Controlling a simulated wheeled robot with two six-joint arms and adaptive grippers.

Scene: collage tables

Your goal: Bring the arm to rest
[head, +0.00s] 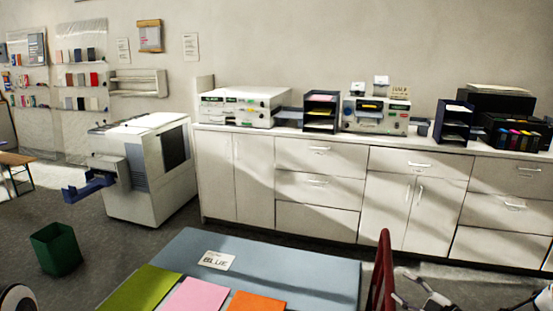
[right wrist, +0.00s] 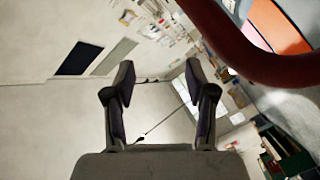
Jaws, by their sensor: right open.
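My right gripper (head: 425,290) is at the bottom right of the head view, just right of a red curved chair back (head: 382,278). In the right wrist view my right gripper (right wrist: 159,80) has its two dark fingers spread apart, with nothing between them. The red chair back (right wrist: 255,58) crosses the upper right of that view, close to the gripper; I cannot tell whether they touch. My left gripper is not in view.
A white cabinet row (head: 320,190) with office machines stands behind. A copier (head: 150,170) and green bin (head: 56,248) stand left.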

